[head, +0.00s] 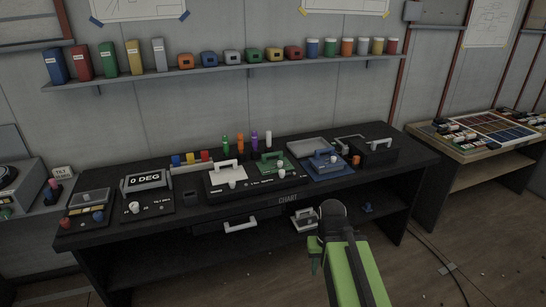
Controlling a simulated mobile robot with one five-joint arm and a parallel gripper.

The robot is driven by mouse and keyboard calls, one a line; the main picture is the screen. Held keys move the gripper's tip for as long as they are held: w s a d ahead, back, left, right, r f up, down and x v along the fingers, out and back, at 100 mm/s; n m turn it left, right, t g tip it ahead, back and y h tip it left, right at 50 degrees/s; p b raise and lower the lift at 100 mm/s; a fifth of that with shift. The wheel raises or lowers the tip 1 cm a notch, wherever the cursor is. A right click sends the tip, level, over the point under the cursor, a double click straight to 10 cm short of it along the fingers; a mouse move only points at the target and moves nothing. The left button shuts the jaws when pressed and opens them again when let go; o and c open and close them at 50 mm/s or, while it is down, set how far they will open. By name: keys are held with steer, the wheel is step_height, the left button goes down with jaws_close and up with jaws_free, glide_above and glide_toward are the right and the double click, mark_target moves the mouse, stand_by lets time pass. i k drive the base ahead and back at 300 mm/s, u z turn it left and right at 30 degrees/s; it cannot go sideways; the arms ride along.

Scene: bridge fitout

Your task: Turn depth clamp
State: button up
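A dark bench (395,187) carries several control panels with knobs and handles. No label that I can read says depth clamp, so I cannot tell which fitting it is. My green arm reaches up from the bottom, in front of the bench; the fingertips cannot be made out clearly.
A tilt panel (148,205) with a "0 DEG" display stands at the left. A drawer with a white handle (240,225) is under the bench top. A wall shelf (215,70) holds binders, boxes and jars. A wooden table (480,145) stands right. Open floor lies at lower right.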

mark_target(282, 173)
steer(key=u, duration=0.6)
steer(key=i, duration=1.4)
steer(key=u, duration=1.1)
steer(key=k, duration=0.75)
steer(key=u, duration=0.1)
steer(key=i, duration=0.9)
steer(key=z, duration=0.05)
